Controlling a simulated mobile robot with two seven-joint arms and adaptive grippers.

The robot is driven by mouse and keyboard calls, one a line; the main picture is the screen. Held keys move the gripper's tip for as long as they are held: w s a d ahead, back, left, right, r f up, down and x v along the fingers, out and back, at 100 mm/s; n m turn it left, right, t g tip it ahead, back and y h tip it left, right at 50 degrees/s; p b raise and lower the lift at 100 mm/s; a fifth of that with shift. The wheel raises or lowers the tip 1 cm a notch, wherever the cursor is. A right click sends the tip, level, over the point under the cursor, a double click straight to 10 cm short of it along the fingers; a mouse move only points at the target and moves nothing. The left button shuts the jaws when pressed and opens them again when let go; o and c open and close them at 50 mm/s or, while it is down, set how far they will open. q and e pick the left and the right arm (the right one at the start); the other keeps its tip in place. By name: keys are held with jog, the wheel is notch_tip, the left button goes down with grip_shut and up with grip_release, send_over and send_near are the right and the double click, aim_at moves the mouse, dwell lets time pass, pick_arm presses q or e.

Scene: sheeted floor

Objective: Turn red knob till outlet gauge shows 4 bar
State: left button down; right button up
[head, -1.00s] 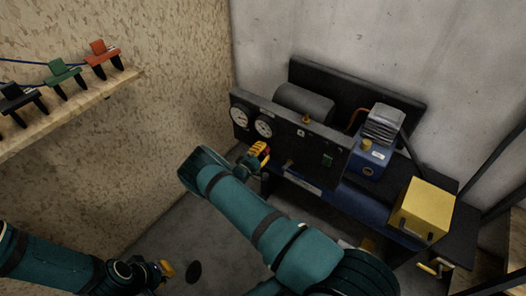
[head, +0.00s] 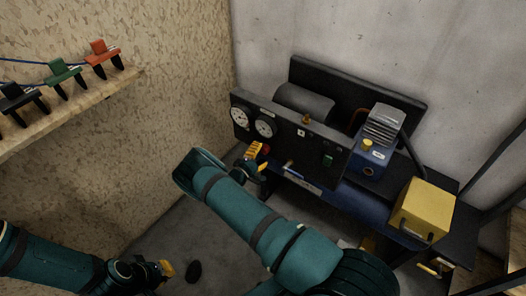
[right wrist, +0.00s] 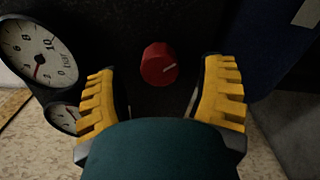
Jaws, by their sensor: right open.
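The red knob (right wrist: 158,63) is on the dark panel, with a white mark line on its face pointing right and slightly up in the right wrist view. My right gripper (right wrist: 160,104) is open, its yellow fingers on either side of the view with the knob between and beyond them; contact is not visible. In the head view the right gripper (head: 257,158) is at the panel's lower left. A large gauge marked bar (right wrist: 37,52) and a second gauge (right wrist: 62,116) are left of the knob; I cannot read exact values. My left gripper (head: 163,270) is low on the left; its jaws are unclear.
The dark panel (head: 285,132) stands on a bench with a blue unit (head: 371,158) and a yellow box (head: 423,210) to the right. A shelf (head: 75,112) with colored clamps is at upper left. The floor on the left looks mostly clear.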

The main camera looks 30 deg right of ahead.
jog(key=v, duration=1)
jog(key=shift+a, duration=0.2)
